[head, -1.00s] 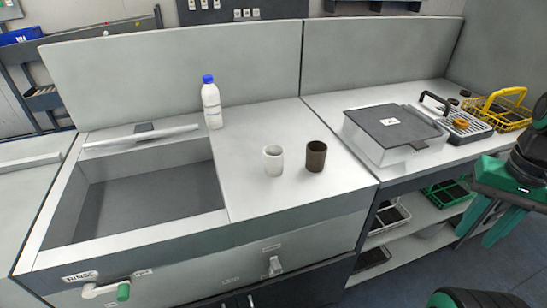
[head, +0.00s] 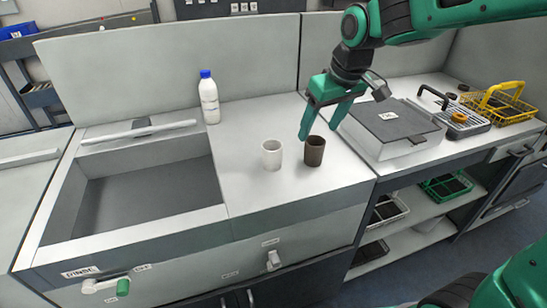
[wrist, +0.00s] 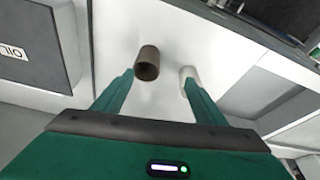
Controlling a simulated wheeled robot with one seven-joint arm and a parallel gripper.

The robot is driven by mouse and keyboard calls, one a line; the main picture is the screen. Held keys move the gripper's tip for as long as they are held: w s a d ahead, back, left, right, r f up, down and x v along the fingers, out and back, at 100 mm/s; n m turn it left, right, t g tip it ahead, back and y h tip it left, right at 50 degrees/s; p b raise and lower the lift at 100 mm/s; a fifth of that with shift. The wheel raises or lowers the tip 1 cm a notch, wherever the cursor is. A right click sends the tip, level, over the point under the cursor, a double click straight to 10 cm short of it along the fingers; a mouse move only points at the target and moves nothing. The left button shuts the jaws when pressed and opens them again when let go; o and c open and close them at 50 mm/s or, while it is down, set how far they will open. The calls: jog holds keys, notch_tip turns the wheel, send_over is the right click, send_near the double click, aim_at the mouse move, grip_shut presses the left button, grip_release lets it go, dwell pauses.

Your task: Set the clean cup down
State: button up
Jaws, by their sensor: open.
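A white cup (head: 272,155) stands upright on the counter right of the sink. A dark brown cup (head: 314,152) stands upright just to its right, a small gap apart. My gripper (head: 318,134) is open, with its green fingers pointing down above and behind the brown cup. In the wrist view, the brown cup (wrist: 147,63) lies ahead between the lines of my fingers (wrist: 158,76), nearer the left one. The white cup (wrist: 188,76) is partly hidden behind the right fingertip. My gripper holds nothing.
A grey lidded box (head: 392,130), a drip tray (head: 465,122) and a yellow basket (head: 500,104) stand on the right counter. The front counter strip is clear.

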jog(key=n+y, duration=0.1)
jog(key=n, duration=0.1)
send_near(272, 146)
jog(key=shift+s+a+f, duration=0.2)
jog(key=shift+s+f, duration=0.15)
jog(key=shift+f, duration=0.15)
jog(key=shift+s+a+f, duration=0.2)
jog(key=shift+s+f, duration=0.1)
jog(key=shift+f, duration=0.15)
jog(key=shift+x, duration=3.1)
jog(key=c, duration=1.2)
jog(key=shift+r, duration=0.15)
